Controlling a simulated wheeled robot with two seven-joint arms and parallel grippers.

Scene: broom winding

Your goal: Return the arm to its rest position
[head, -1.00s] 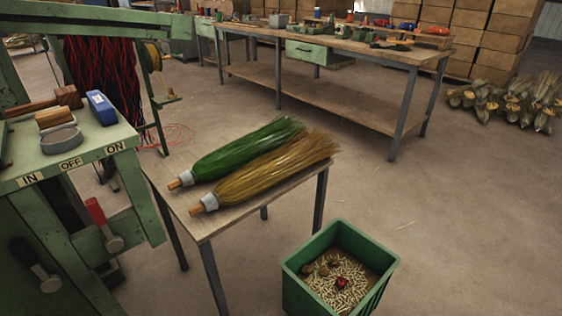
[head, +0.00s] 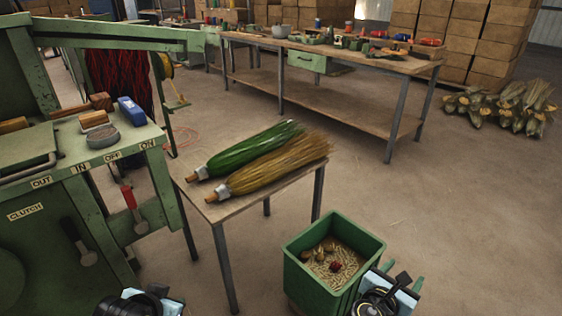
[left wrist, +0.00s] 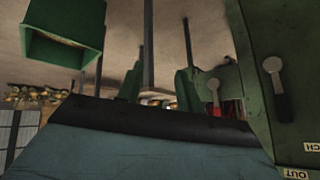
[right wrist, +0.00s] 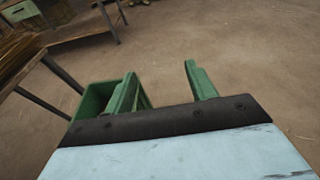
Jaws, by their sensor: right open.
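My right gripper (head: 404,276) is at the bottom of the head view, close to the right side of the green bin. Its two green fingers stand apart and empty in the right wrist view (right wrist: 160,72). My left wrist is partly in view at the bottom left of the head view, where its fingers cannot be made out. In the left wrist view my left gripper (left wrist: 158,76) has its green fingers apart with nothing between them. A green broom (head: 245,148) and a straw-coloured broom (head: 270,166) lie side by side on the small table (head: 290,192).
The green bin (head: 308,283) with wooden pellets stands on the floor near my right gripper. A green machine (head: 60,235) with levers is at the left. A long workbench (head: 345,118) stands behind. Open floor lies to the right.

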